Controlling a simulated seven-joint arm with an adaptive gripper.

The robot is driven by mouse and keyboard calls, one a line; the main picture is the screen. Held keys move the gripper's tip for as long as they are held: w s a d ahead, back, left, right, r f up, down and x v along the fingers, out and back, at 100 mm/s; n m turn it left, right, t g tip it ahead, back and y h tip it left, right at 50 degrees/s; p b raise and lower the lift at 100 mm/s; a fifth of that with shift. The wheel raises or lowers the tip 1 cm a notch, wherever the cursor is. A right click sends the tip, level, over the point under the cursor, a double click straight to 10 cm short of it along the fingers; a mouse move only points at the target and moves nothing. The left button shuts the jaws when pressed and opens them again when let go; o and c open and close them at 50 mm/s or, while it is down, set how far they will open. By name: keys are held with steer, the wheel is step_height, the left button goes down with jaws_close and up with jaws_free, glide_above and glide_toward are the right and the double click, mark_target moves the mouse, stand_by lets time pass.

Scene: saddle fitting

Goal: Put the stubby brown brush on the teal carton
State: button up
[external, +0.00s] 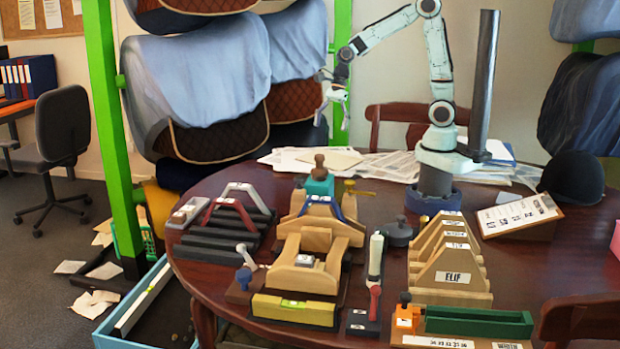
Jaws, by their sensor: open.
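A teal carton (319,185) stands toward the back left of the round table, partly hidden by the wooden saddle stand in front of it. A stubby brown piece with a rounded top (319,161), which looks like the brush, shows upright at the carton's top. From this one view I cannot tell whether it rests on the carton or stands just behind it. My gripper (334,104) is open and empty, in the air above and slightly right of the carton, clear of both.
Wooden saddle stands (310,268) crowd the table's left and middle. Light wooden wedges (450,262), a green tray (478,322) and an orange block (406,318) are at the front right. A tilted labelled box (520,215) and black helmet (572,178) stand right. Papers (390,165) lie behind.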

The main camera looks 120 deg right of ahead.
steer(key=s+a+n+g, duration=0.1)
steer(key=s+a+n, duration=0.3)
steer(key=n, duration=0.6)
steer(key=s+a+r+n+g, duration=0.1)
steer(key=s+a+n, duration=0.4)
steer(key=a+n, duration=0.3)
steer(key=s+a+r+n+g+h, duration=0.1)
steer(key=s+a+n, duration=0.3)
steer(key=n, duration=1)
steer(key=a+g, duration=0.1)
steer(key=a, duration=0.2)
steer(key=shift+s, duration=0.2)
